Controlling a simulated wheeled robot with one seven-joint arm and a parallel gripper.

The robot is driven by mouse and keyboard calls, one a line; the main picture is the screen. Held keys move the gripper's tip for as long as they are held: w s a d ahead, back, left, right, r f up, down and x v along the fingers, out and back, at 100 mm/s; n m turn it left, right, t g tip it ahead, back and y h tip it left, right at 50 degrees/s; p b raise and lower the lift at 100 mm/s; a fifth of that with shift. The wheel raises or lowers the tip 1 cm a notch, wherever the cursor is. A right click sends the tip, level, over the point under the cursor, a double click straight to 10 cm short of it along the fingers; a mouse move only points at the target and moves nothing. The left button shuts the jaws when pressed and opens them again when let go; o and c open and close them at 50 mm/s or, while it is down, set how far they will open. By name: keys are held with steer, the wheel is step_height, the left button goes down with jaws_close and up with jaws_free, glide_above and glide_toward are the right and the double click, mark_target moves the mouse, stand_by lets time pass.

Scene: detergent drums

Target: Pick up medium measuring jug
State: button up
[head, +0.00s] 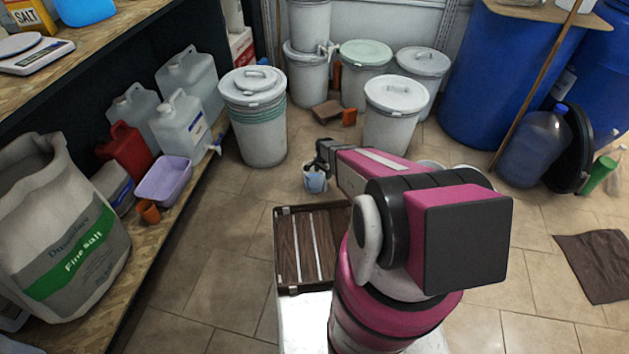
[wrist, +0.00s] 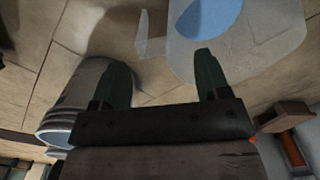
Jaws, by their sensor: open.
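A translucent measuring jug with a blue inside (head: 315,181) stands on the tiled floor just below my gripper (head: 323,158) in the head view. Whether it is the medium one I cannot tell. In the wrist view the jug (wrist: 262,52) fills the upper right, with its handle (wrist: 147,46) pointing left. My gripper (wrist: 162,75) is open there, its two dark green fingers spread and empty. The handle shows beyond the gap between the fingers. The right fingertip overlaps the jug's side in the picture; whether they touch I cannot tell.
A lidded white drum (head: 393,118) stands behind the gripper, and another (head: 257,135) to its left. A brown block (head: 326,111) and an orange block (head: 349,117) lie behind. A slatted brown tray (head: 312,285) is in front. Floor left of the jug is clear.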

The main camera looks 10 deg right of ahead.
mark_target(324, 178)
steer(key=shift+s+d+f, duration=0.1)
steer(key=shift+s+f, duration=0.1)
steer(key=shift+f, duration=1.4)
steer(key=shift+s+d+f, duration=0.1)
steer(key=shift+s+f, duration=0.05)
steer(key=shift+f, duration=1.4)
jaws_close()
steer(key=shift+r, duration=2.05)
steer(key=s+a+r, duration=0.6)
steer(key=s+r, duration=0.1)
steer(key=s, duration=0.2)
steer(key=shift+s+a, duration=0.2)
steer(key=shift+s, duration=0.2)
